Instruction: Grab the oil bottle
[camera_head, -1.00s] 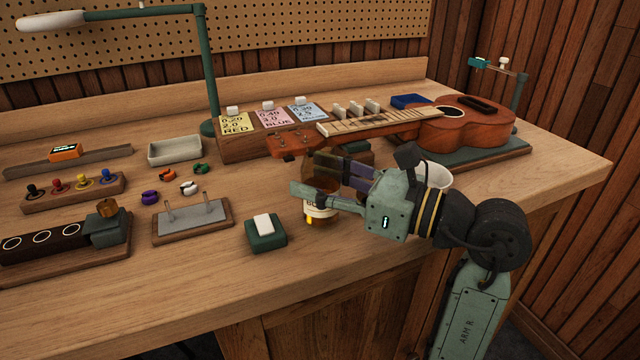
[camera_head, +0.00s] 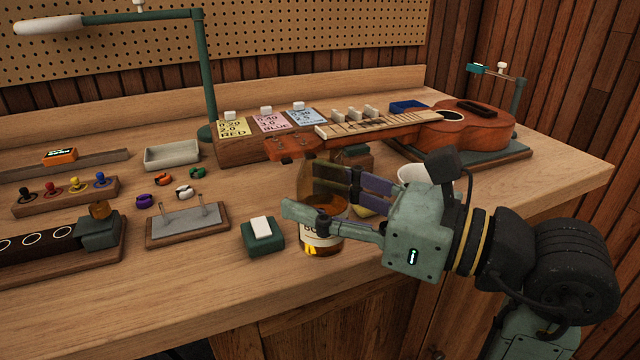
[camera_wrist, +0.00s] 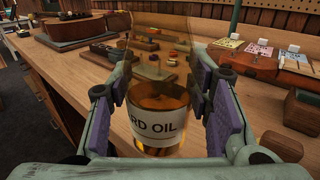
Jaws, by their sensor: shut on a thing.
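The oil bottle is amber, with a white label (camera_head: 318,241). It stands roughly upright between the fingers of my gripper (camera_head: 306,190), near the front edge of the bench. The fingers press on it from both sides and hide part of it. In the wrist view, the bottle (camera_wrist: 158,108) fills the gap between the purple finger pads, and its label ends in "RD OIL". I cannot tell whether its base touches the bench.
A green block with a white top (camera_head: 262,232) is just left of the bottle. A white cup (camera_head: 412,173) stands behind my gripper. A ukulele (camera_head: 470,122) lies at the back right. A small metal stand (camera_head: 188,224) is further left. The bench's front edge is close.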

